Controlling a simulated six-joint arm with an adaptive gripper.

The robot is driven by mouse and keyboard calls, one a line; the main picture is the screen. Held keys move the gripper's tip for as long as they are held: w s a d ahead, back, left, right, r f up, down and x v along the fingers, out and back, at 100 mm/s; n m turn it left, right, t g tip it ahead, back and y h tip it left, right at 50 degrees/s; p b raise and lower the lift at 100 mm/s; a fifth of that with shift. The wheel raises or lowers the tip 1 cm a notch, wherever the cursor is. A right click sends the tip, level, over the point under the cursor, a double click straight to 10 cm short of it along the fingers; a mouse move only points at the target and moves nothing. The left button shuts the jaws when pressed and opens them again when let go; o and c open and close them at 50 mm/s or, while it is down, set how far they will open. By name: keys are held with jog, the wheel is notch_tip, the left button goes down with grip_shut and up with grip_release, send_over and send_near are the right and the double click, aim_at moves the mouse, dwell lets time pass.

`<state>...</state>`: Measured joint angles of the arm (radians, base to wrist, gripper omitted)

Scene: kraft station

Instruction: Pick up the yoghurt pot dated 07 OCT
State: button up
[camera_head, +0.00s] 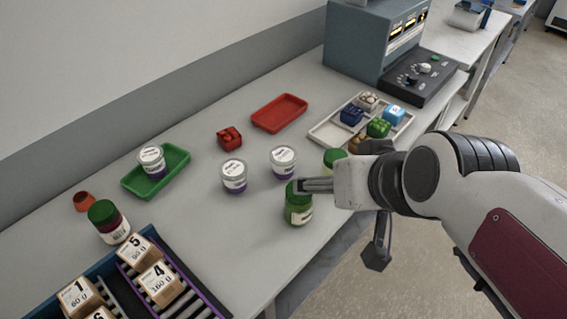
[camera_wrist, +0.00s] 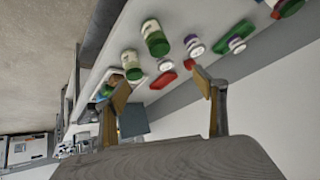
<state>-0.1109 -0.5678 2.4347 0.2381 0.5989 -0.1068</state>
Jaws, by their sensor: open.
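Three white-lidded yoghurt pots with purple bands show in the head view. One pot (camera_head: 233,177) stands mid-table, a second pot (camera_head: 284,160) stands to its right, and a third pot (camera_head: 152,161) stands in a green tray (camera_head: 129,184). The dates on their lids are too small to read. My gripper (camera_head: 302,186) is open and empty, beside the top of a green-lidded jar (camera_head: 299,211) and nearest the second pot. In the wrist view my fingers (camera_wrist: 160,84) stand wide apart, with the pots beyond them.
A second green-lidded jar (camera_head: 333,160) is partly hidden behind my gripper. A red tray (camera_head: 279,112), red item (camera_head: 229,138), filled pale tray (camera_head: 325,135) and grey machine (camera_head: 368,48) lie farther back.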

jog(key=w+a+r+t+y, duration=0.25)
jog(key=w+a, duration=0.45)
jog(key=w, duration=0.4)
jog(key=m+t+h, duration=0.2)
jog(key=m+h, duration=0.5)
jog(key=h, duration=0.5)
send_over(283, 164)
jog(key=a, duration=0.2)
notch_tip(283, 164, down, 12)
jog(key=shift+f, duration=0.15)
jog(key=shift+s+d+g+y, duration=0.1)
jog(key=shift+g+y, duration=0.15)
jog(key=shift+f, duration=2.9)
jog(key=shift+f, duration=0.1)
